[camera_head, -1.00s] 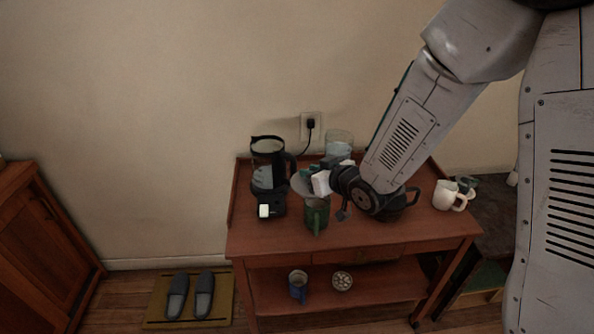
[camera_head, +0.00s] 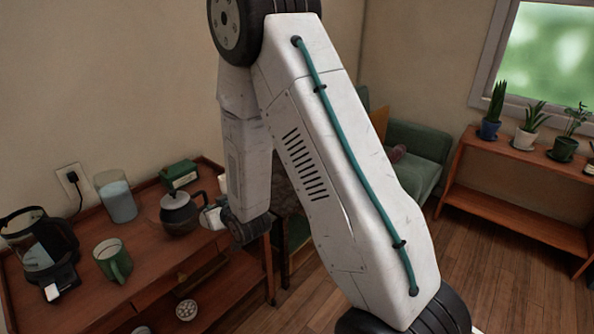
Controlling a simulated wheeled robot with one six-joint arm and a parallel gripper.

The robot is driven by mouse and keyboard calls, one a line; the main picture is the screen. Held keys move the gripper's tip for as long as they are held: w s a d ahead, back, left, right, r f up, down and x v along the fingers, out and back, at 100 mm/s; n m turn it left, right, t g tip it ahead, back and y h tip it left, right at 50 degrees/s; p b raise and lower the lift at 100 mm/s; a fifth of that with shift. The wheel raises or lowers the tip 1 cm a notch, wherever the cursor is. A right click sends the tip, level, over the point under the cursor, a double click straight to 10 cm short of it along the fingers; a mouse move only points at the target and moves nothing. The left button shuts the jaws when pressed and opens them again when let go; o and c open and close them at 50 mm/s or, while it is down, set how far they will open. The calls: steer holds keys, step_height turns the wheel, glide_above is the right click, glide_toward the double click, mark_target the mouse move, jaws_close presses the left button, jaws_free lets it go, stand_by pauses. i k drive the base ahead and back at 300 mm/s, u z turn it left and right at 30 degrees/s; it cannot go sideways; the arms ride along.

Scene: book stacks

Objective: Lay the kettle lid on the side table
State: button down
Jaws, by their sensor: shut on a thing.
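The kettle (camera_head: 181,213) stands near the right end of the wooden cart, dark below and grey above, with a dark handle. My gripper (camera_head: 243,229) is partly visible as a dark wrist end, low beyond the cart's right edge. Its fingertips and the kettle lid are hidden. The side table (camera_head: 287,196) is dark wood and stands just right of the cart, mostly behind my arm. My gripper is near the side table's left side; its exact height above it cannot be told.
A white mug (camera_head: 212,214) sits at the cart's right edge, close to my wrist. The cart also holds a coffee maker (camera_head: 38,243), a green mug (camera_head: 113,261), a glass jar (camera_head: 117,198) and a green box (camera_head: 179,174). A green armchair (camera_head: 417,152) stands behind.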

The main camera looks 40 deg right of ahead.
mark_target(291, 183)
steer(key=z, duration=0.9)
steer(key=i, duration=1.25)
steer(key=z, duration=0.5)
